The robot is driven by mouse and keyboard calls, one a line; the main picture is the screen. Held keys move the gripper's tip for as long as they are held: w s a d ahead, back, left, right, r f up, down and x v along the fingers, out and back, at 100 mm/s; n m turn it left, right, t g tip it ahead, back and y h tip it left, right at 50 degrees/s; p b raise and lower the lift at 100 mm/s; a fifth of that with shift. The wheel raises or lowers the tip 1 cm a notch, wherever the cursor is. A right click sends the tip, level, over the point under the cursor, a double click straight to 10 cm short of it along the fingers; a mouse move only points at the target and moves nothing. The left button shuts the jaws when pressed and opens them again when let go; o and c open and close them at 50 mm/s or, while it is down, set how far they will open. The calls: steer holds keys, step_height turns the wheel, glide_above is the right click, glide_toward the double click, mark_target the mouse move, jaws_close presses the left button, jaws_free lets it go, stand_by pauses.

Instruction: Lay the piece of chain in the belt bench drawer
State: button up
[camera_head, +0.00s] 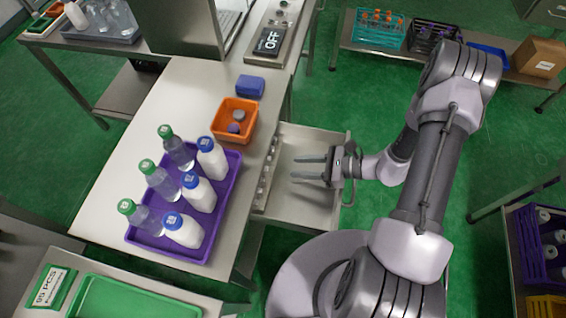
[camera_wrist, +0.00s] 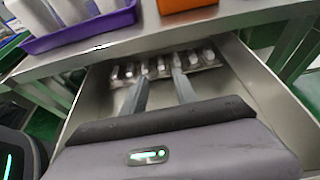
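The drawer (camera_head: 310,205) under the bench is pulled open; it also shows in the wrist view (camera_wrist: 250,85). My gripper (camera_head: 292,168) is over the open drawer, fingers pointing toward the bench. In the wrist view my gripper (camera_wrist: 160,65) has its two fingers apart, with nothing seen held between them. A row of several small shiny metal pieces (camera_wrist: 155,68) lies at the drawer's inner end, beyond the fingertips. I cannot tell whether this row is the piece of chain. No other chain is clearly visible. The drawer's floor near me is partly hidden by my gripper.
On the bench (camera_head: 160,110) stand a purple tray (camera_head: 222,210) of several bottles, an orange bin (camera_head: 217,122) with small round parts, and a blue block (camera_head: 250,85). A control box reading OFF (camera_head: 269,42) is at the back. The bench edge overhangs the drawer's inner end.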

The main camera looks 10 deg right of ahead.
steer(key=shift+v, duration=0.8)
steer(key=s+a+r+n+g+h, duration=0.2)
steer(key=r+n, duration=0.3)
steer(key=r, duration=0.5)
steer(key=s+a+r+n+g+h, duration=0.25)
steer(key=r+n, duration=0.35)
steer(key=r, duration=0.5)
steer(key=s+d+r+n+t+h, duration=0.2)
steer(key=s+r+n+t+h, duration=0.3)
steer(key=s+r, duration=0.4)
step_height(320, 180, up, 4)
steer(key=shift+d+f+n+t+h, duration=0.15)
steer(key=shift+d+n+t+h, duration=0.2)
steer(key=shift+n+h, duration=0.35)
